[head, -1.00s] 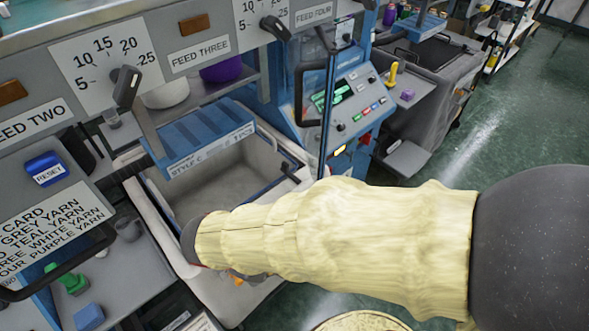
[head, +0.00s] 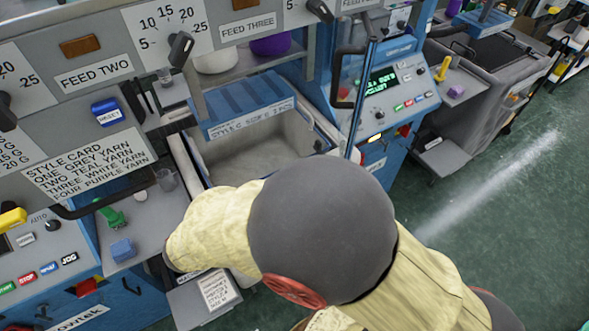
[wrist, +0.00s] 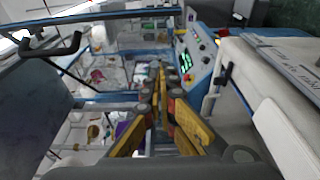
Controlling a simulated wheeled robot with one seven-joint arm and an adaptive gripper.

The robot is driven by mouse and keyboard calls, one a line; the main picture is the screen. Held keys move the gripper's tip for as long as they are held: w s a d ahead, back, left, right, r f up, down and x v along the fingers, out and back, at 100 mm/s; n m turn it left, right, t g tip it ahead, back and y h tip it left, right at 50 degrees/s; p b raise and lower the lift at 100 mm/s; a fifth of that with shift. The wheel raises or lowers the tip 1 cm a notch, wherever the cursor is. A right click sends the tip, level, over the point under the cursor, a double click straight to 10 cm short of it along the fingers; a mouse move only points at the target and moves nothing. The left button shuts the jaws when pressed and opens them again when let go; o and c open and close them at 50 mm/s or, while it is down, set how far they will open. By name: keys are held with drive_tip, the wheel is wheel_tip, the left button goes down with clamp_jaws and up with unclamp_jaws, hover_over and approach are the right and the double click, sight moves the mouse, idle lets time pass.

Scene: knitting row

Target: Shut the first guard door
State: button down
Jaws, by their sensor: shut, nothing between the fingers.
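In the head view a clear guard door with a blue-edged frame (head: 366,95) stands edge-on, swung out from the machine, with a black handle (head: 342,88) on its left side. Another black handle (head: 100,205) shows lower left, under the style card. I cannot tell which door is the first. In the wrist view a black handle (wrist: 50,46) sits on a see-through panel at upper left. My gripper (wrist: 160,72) is shut and empty, its yellow and black fingers apart from that handle. My sleeved arm hides the gripper in the head view.
A grey bin (head: 245,155) stands under a blue ledge (head: 245,105). A control panel (head: 385,80) is to its right, and a small shelf with a green item (head: 112,217) and a blue block (head: 122,248) to its left. Open green floor (head: 500,220) lies right.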

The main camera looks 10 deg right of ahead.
drive_tip(key=w+d+b, duration=0.1)
drive_tip(key=w+d, duration=0.2)
drive_tip(key=d, duration=0.8)
